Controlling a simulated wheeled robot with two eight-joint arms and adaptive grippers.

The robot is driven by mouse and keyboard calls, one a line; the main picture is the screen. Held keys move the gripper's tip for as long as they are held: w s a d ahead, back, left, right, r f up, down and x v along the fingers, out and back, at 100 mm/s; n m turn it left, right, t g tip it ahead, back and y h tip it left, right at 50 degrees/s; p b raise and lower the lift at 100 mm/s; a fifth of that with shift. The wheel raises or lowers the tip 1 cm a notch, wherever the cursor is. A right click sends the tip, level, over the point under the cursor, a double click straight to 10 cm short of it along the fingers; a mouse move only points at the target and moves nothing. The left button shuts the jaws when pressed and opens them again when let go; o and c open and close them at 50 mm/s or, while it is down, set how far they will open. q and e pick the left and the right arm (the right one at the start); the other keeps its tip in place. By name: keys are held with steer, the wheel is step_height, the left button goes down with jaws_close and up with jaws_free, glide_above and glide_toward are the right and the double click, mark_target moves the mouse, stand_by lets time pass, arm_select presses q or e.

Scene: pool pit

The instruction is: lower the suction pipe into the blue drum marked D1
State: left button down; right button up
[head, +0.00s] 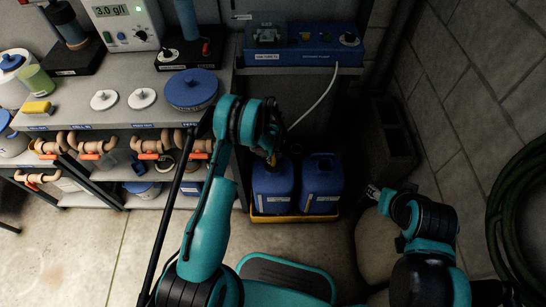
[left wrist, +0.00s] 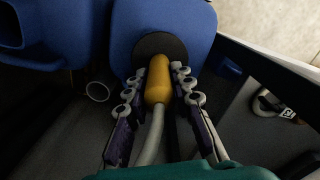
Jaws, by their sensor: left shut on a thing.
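Two blue drums stand side by side at the middle of the head view, a left drum (head: 272,190) and a right drum (head: 322,186). Their labels are too small to read. My left gripper (head: 271,157) is at the top of the left drum. In the left wrist view my left gripper (left wrist: 158,92) is shut on the yellow grip of the suction pipe (left wrist: 158,78), with a pale hose (left wrist: 151,135) attached. The grip lies over the drum's dark round mouth (left wrist: 160,46); how deep the pipe sits is hidden. My right gripper (head: 373,192) is right of the drums, its fingers unclear.
The drums stand in a yellow tray (head: 293,218). A pale hose (head: 318,103) runs up to a blue pump unit (head: 305,58) on the shelf. A bench (head: 125,118) with lids and valves is left. A coiled dark hose (head: 503,200) hangs right.

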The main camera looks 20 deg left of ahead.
arm_select(q)
step_height(320, 180, up, 32)
steer(key=p, duration=1.5)
steer(key=shift+f, duration=0.25)
stand_by(0.8)
